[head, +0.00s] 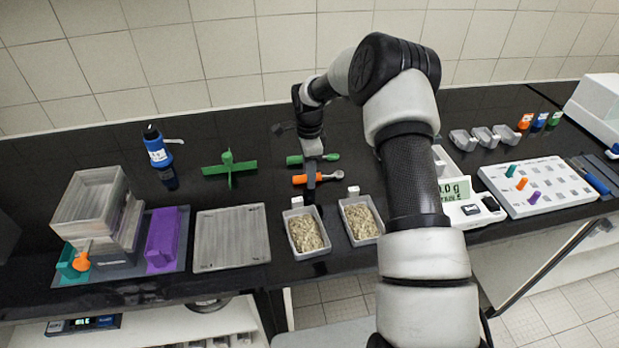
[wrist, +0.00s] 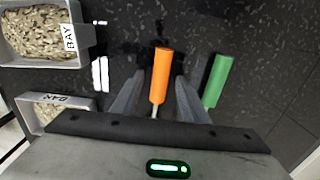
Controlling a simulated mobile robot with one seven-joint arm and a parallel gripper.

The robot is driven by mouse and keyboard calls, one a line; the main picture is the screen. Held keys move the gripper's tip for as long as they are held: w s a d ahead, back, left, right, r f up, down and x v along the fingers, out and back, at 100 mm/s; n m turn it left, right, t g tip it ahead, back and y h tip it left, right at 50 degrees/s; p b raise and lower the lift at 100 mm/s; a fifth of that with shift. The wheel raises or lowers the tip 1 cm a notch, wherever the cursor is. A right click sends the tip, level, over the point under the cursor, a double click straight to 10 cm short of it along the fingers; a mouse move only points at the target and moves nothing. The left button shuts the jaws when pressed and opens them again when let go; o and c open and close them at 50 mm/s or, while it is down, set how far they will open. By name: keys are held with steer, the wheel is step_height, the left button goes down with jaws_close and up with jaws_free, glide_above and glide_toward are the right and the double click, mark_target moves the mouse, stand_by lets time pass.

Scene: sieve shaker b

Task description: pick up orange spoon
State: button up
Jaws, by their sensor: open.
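The orange spoon (head: 306,179) lies on the black counter, its orange handle to the left and its grey metal end to the right in the head view. In the wrist view its orange handle (wrist: 161,75) sits between the two fingers of my open gripper (wrist: 160,95), with a gap on each side. My gripper (head: 311,184) is low over the spoon in the head view. The spoon's metal end is mostly hidden behind the gripper body in the wrist view. Whether the fingers reach down to the handle's height I cannot tell.
A green-handled tool (head: 313,159) lies just behind the spoon; its handle (wrist: 217,80) is close outside the right finger. A green cross-shaped stand (head: 229,168) is left. A scale (head: 470,212) is right.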

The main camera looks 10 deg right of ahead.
jaws_close()
